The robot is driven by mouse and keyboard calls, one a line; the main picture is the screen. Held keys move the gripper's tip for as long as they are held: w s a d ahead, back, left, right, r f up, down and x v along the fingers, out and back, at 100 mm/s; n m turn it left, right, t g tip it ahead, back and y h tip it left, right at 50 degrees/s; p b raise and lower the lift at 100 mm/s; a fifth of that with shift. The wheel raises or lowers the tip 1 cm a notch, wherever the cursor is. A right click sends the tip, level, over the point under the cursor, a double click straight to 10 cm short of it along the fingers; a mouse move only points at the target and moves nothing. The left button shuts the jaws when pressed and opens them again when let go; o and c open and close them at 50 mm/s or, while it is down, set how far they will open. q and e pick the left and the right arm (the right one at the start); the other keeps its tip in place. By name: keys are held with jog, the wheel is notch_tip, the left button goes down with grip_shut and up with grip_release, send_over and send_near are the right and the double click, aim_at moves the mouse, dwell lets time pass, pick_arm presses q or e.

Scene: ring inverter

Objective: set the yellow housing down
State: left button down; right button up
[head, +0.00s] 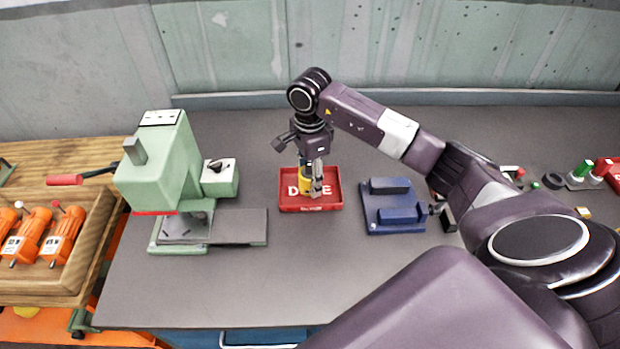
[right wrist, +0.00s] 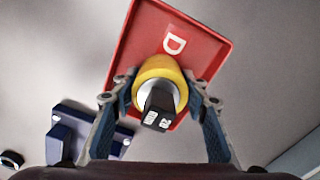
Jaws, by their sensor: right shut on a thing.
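The yellow housing (head: 304,184) is upright in my right gripper (head: 312,185), over the red tray (head: 327,204) marked with white letters. In the right wrist view the yellow housing (right wrist: 158,69) shows between the two fingers of my right gripper (right wrist: 160,100), with a grey collar and a black block on its near end. The red tray (right wrist: 125,62) lies beyond it. I cannot tell whether the housing touches the tray floor. My left gripper is not in view.
A green press (head: 160,165) stands left of the tray. A blue vise (head: 395,212) sits close on the right. Orange units (head: 62,235) lie in a wooden tray at far left. The grey bench (head: 270,290) is clear in front.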

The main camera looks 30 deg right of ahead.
jog(key=shift+f, duration=0.4)
jog(key=shift+f, duration=0.15)
jog(key=o, duration=1.4)
